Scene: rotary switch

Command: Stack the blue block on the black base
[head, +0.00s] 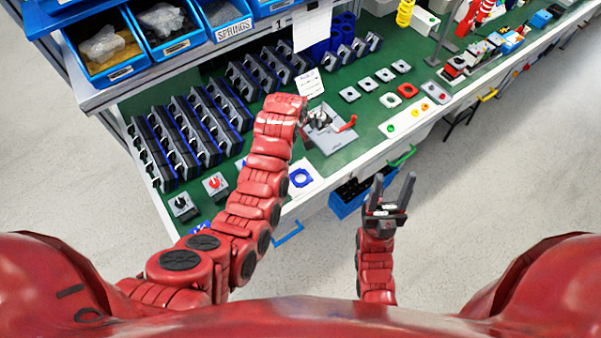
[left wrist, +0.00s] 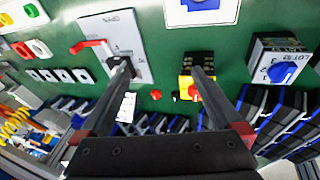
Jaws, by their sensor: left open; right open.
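My left gripper (left wrist: 161,70) is open in the left wrist view, with nothing held between its fingers. In the head view my red left arm hides most of it, over the green bench. A black block (left wrist: 196,60) with a yellow plate (left wrist: 186,89) and red part sits by the right fingertip; I cannot tell if they touch. Which piece is the task's blue block is unclear. My right gripper (head: 394,186) is open and empty, off the bench's front edge.
A grey plate with a red lever (left wrist: 92,45) lies beside the left fingertip. Rows of dark and blue holders (head: 190,130) fill the bench's left side. Blue bins (head: 170,40) sit on a shelf above. Floor right of the right gripper is clear.

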